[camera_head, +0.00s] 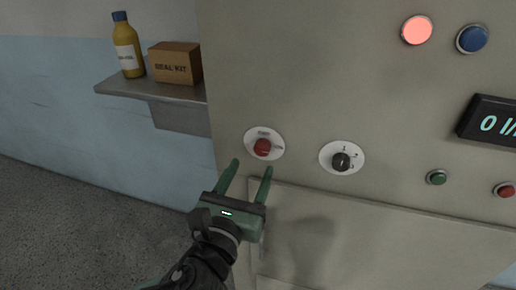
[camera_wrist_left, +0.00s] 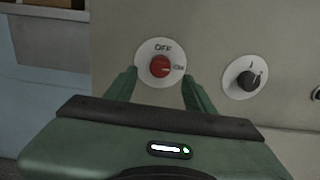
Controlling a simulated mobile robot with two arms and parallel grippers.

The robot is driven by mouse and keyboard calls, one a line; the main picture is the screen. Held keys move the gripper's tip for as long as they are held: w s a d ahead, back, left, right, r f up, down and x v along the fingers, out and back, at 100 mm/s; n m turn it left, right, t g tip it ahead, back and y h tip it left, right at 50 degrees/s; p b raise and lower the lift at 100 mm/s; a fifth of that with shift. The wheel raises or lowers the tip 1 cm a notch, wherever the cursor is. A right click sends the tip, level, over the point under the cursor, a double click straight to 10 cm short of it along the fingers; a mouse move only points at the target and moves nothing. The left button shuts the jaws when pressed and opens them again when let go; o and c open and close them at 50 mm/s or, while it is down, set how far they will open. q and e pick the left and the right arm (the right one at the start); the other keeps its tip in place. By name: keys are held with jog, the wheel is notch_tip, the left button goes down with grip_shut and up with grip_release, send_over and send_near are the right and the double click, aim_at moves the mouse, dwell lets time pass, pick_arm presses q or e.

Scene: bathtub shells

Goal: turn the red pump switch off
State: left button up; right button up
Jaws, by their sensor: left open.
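The red pump switch (camera_head: 262,147) is a round knob on a white disc on the grey panel. In the left wrist view the red knob (camera_wrist_left: 159,66) sits on its disc, with "OFF" at the top and another label, too small to read surely, at the right. The knob's pointer seems to face the right label. My left gripper (camera_head: 250,168) is open and empty, just below and in front of the switch. In the left wrist view its fingers (camera_wrist_left: 158,80) stand either side of the knob, apart from it. My right gripper is not in view.
A black numbered dial (camera_head: 341,161) is right of the switch. A lit red lamp (camera_head: 417,30), blue button (camera_head: 472,39), display (camera_head: 490,122), green button (camera_head: 437,177) and red button (camera_head: 504,190) are further right. A shelf (camera_head: 130,89) with bottle (camera_head: 127,46) and box (camera_head: 175,63) is left.

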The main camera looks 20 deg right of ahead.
aim_at(261, 150)
pick_arm(q)
jog(key=p+x, duration=0.1)
jog(key=x, duration=0.5)
jog(key=shift+w+d, duration=0.1)
jog(key=shift+d, duration=0.1)
grip_shut()
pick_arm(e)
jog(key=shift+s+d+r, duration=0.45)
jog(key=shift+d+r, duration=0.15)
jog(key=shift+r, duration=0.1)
